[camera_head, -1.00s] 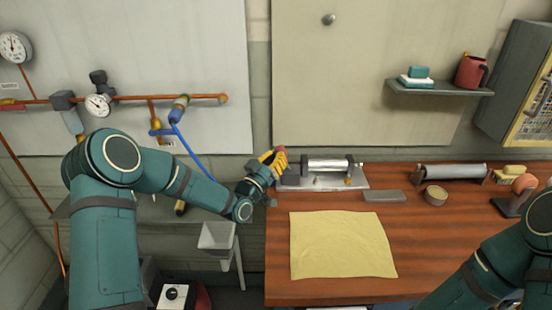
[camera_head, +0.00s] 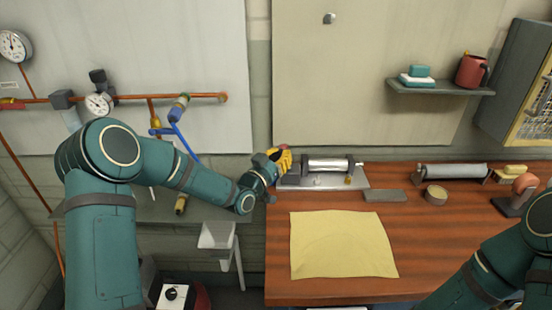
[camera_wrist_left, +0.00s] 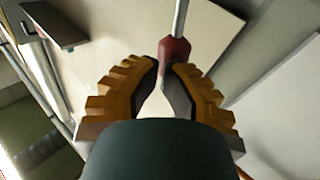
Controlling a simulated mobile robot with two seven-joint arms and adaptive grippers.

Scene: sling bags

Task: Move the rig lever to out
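The rig (camera_head: 328,180) stands at the back left of the wooden bench, a horizontal metal cylinder on a grey base plate. A lever with a red knob (camera_head: 284,148) shows at its left end. My left gripper (camera_head: 281,158), with yellow ribbed fingers, is at this knob. In the left wrist view the red knob (camera_wrist_left: 174,52) on its metal rod is at the fingertips (camera_wrist_left: 167,68), which stand slightly apart. I cannot tell whether they clamp it. The gripper hides the lever's lower part in the head view. My right gripper is out of view.
A yellow cloth (camera_head: 342,245) lies flat on the bench (camera_head: 430,250). A grey block (camera_head: 385,196), a round tin (camera_head: 436,195) and a roller (camera_head: 450,171) lie to the right.

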